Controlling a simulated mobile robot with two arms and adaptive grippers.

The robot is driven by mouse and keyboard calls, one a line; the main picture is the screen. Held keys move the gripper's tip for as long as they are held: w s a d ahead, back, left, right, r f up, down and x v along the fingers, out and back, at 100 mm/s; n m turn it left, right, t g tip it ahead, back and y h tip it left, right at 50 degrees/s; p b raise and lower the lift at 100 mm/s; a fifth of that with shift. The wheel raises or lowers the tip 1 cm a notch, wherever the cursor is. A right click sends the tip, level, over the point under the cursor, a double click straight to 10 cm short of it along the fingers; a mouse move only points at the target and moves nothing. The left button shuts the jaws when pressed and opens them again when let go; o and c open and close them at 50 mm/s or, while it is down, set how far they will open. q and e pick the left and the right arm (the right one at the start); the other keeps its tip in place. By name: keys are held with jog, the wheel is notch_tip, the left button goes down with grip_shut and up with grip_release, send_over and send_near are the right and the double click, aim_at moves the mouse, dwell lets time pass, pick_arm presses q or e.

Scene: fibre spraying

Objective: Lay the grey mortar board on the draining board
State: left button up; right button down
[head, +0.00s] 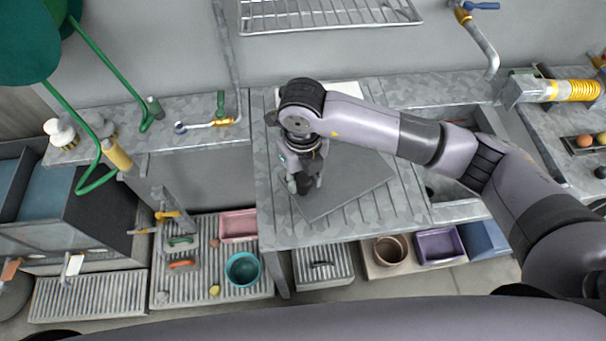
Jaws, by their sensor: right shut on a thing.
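The grey mortar board (345,185) is a flat, dark grey square, turned at an angle over the ribbed draining board (405,212). My right gripper (303,185) is at the left part of the mortar board and is shut on it. My right arm and wrist cover part of the board's far side. I cannot tell whether the board touches the draining board all along its underside. My left gripper is not in view.
A sink basin (450,185) lies to the right of the draining board. A wire rack (330,14) is on the wall above. Below stand a teal bowl (242,269), a pink tray (238,225), a brown pot (390,250) and a purple tub (438,246).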

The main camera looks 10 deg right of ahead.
jog(key=shift+f, duration=0.15)
jog(key=c, duration=1.1)
grip_release()
pick_arm(q)
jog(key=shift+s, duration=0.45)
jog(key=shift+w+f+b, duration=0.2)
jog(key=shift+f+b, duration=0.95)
jog(key=shift+b, duration=0.05)
pick_arm(e)
jog(key=shift+r, duration=6)
jog(key=shift+a, duration=0.1)
